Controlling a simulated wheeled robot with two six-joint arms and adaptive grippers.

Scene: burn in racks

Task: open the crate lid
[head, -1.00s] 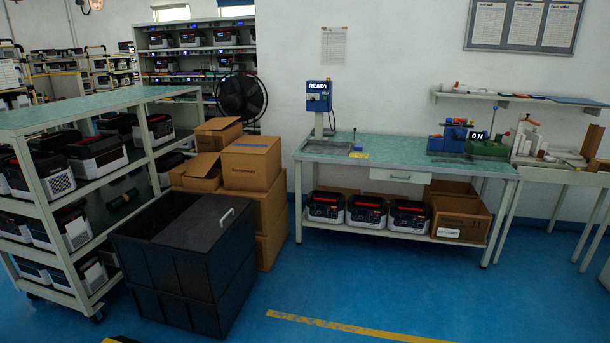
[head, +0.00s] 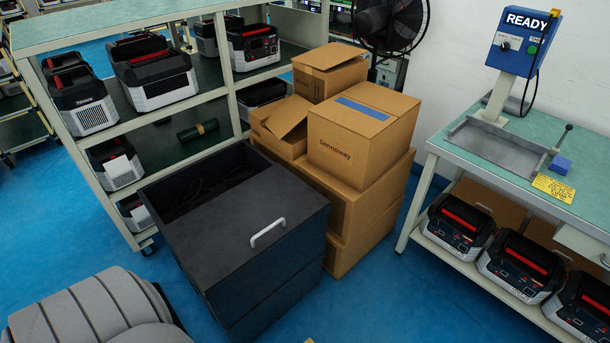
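A black crate (head: 195,262) stands on the blue floor in the middle of the head view. Its dark lid (head: 262,228) covers the right part of the top, with a white handle (head: 267,232) near the lid's right side. The left part of the top is uncovered, and dark cable-like shapes show inside. Neither of my grippers is in view.
Cardboard boxes (head: 362,130) are stacked right behind the crate. A shelf rack (head: 110,35) with several devices stands behind left. A workbench (head: 520,175) with a blue READY unit (head: 522,42) is at right. Blue floor (head: 385,305) is free between crate and workbench.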

